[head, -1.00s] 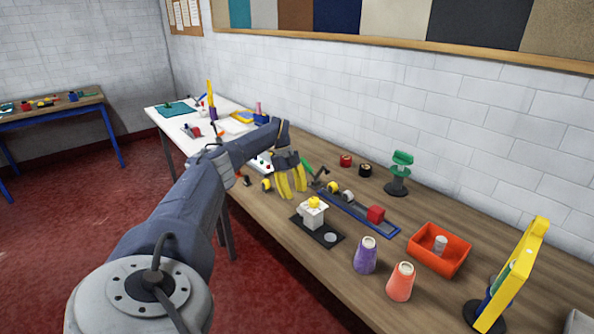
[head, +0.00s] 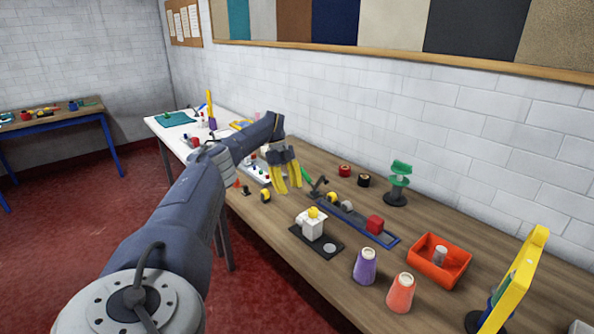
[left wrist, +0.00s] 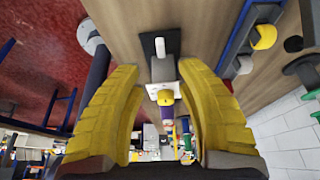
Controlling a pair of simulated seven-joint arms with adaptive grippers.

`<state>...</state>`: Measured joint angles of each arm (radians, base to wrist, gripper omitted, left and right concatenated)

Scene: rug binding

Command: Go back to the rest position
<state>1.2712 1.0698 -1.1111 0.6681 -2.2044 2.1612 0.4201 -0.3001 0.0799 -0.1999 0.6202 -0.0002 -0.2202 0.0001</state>
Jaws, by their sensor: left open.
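My left gripper (head: 286,179) is open and empty, with yellow fingers held above the wooden workbench (head: 290,225). In the left wrist view its fingers (left wrist: 165,105) stand wide apart. Between them, beyond the fingertips, shows a white block device with a yellow top (left wrist: 164,85), which also stands on a black plate in the head view (head: 312,222). In the head view the gripper is behind and left of this device, apart from it. My right gripper is not in view.
A green spool stand (head: 399,180) is near the wall.

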